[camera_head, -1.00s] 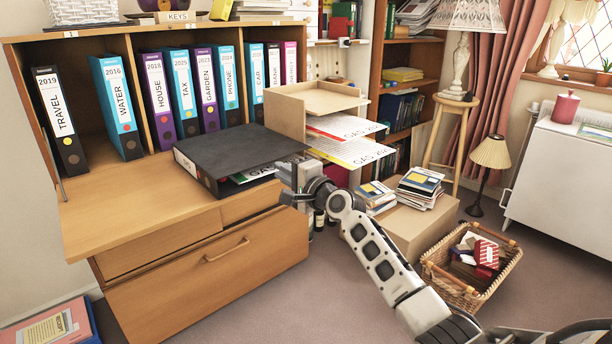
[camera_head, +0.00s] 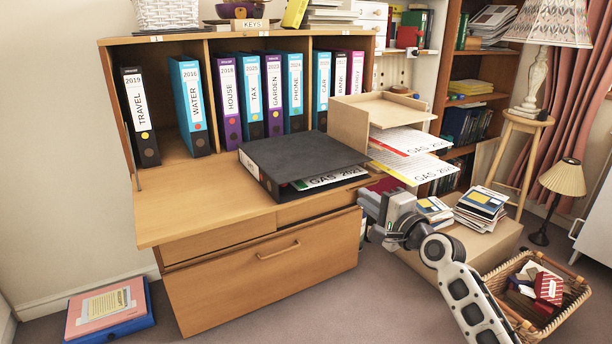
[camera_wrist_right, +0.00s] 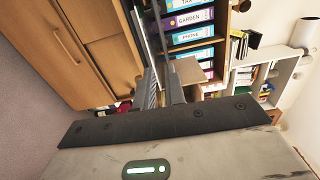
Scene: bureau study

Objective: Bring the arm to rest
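My right gripper (camera_head: 369,205) hangs in front of the desk's right end, just below and right of the black binder (camera_head: 300,153). The wrist view shows its two fingers (camera_wrist_right: 163,87) close together with a narrow gap between them and nothing visible held. The binder lies flat on the wooden desk top (camera_head: 200,205), apart from the gripper, with a sheet marked GAS sticking out of it. My left gripper is out of view.
Upright binders (camera_head: 232,103) stand in the desk's compartments. A wooden tray (camera_head: 380,112) with GAS sheets sits at the right. A box with books (camera_head: 480,207) and a wicker basket (camera_head: 510,272) stand near my right arm.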

